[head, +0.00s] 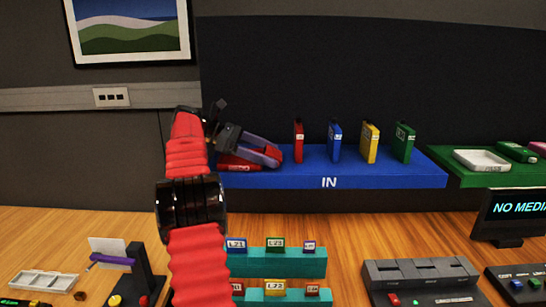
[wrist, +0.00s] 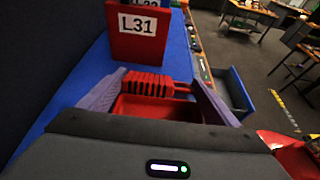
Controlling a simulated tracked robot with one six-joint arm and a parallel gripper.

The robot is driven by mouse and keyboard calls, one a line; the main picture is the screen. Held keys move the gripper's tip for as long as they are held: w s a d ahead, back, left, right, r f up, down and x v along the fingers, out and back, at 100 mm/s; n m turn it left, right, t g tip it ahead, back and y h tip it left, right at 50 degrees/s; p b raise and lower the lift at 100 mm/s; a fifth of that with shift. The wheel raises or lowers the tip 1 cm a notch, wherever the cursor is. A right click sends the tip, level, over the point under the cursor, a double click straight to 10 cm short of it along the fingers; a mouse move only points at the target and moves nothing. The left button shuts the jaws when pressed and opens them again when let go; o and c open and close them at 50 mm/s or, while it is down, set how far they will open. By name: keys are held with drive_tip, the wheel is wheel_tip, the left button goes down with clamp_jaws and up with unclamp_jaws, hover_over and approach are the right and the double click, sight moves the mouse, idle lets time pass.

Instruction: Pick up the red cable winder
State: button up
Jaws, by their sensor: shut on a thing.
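My gripper (head: 272,156) is above the left end of the blue IN shelf (head: 340,181). In the wrist view, my gripper's two grey fingers (wrist: 150,90) stand on either side of the red cable winder (wrist: 146,83), a ribbed red piece between the fingertips. The gripper is shut on it. In the head view, the fingers partly hide the winder and only some red (head: 273,153) shows between them. I cannot tell whether the winder touches the shelf.
A red cartridge (head: 298,142) labelled L31 in the wrist view (wrist: 138,32) stands just beyond the winder. Blue (head: 335,142), yellow (head: 369,143) and green (head: 403,142) cartridges stand farther right. A dark wall rises behind the shelf. Teal racks (head: 290,262) with small labelled pieces stand on the desk below.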

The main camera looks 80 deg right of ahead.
sight(267, 151)
drive_tip(key=c, duration=0.4)
drive_tip(key=shift+a+r, duration=0.15)
drive_tip(key=shift+r, duration=3.4)
drive_tip(key=shift+s+a, duration=0.75)
drive_tip(key=shift+a, duration=2.45)
drive_tip(key=shift+s+a, duration=0.7)
drive_tip(key=shift+a, duration=2.5)
drive_tip(key=shift+s+a, duration=0.75)
drive_tip(key=shift+a, duration=2.45)
